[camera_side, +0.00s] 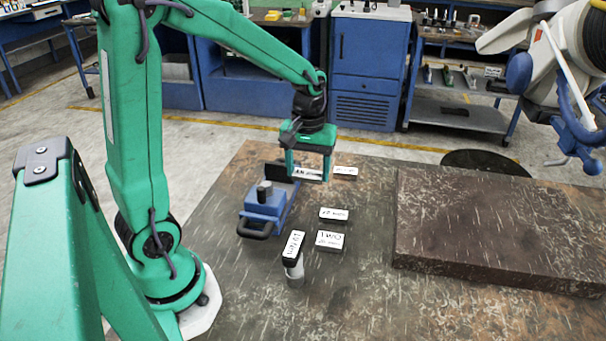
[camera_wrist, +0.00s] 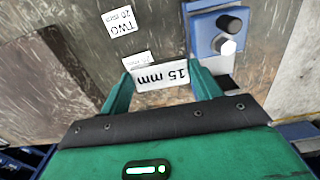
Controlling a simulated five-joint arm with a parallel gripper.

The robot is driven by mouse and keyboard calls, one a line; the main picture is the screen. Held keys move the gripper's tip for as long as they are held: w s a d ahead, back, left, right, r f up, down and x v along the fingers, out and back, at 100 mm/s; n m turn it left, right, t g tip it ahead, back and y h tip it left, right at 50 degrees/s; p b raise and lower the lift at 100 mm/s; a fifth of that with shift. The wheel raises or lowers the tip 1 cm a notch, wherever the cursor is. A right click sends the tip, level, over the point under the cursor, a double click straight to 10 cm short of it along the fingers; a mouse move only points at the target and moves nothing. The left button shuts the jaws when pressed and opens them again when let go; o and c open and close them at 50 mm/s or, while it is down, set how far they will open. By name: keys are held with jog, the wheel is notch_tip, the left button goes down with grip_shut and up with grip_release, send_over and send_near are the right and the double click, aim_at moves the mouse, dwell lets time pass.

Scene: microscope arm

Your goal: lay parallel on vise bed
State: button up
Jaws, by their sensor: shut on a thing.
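My gripper (camera_side: 308,166) is shut on a flat parallel (camera_wrist: 161,75) with a white face marked "15 mm". In the wrist view the parallel spans between the two green fingers. In the side view the held parallel (camera_side: 307,174) shows as a pale strip between the fingertips, by the far right end of the vise. The blue vise (camera_side: 263,212) has a dark handle at its near end and also shows at upper right in the wrist view (camera_wrist: 205,28). The vise bed is partly hidden, and I cannot tell the parallel's height above it.
Labelled blocks lie right of the vise: one (camera_side: 345,171) behind, one (camera_side: 334,214) in the middle, one marked "TWO" (camera_side: 330,241). A raised dark slab (camera_side: 490,225) fills the table's right.

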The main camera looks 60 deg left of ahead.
jog(key=shift+s+a+r, duration=0.1)
jog(key=shift+s+a, duration=0.15)
jog(key=shift+s, duration=0.4)
jog(key=shift+s+a+r, duration=0.1)
jog(key=shift+s+a, duration=0.1)
jog(key=shift+s, duration=0.45)
jog(key=shift+a+f, duration=0.1)
jog(key=a+f, duration=0.2)
jog(key=a, duration=0.1)
jog(key=a+f, duration=0.2)
jog(key=a, duration=0.2)
jog(key=a+f, duration=0.3)
jog(key=a, duration=0.1)
jog(key=shift+a, duration=0.25)
jog(key=shift+f, duration=1.95)
jog(key=shift+f, duration=0.1)
jog(key=o, duration=1.2)
notch_tip(320, 180, up, 12)
jog(key=shift+r, duration=0.15)
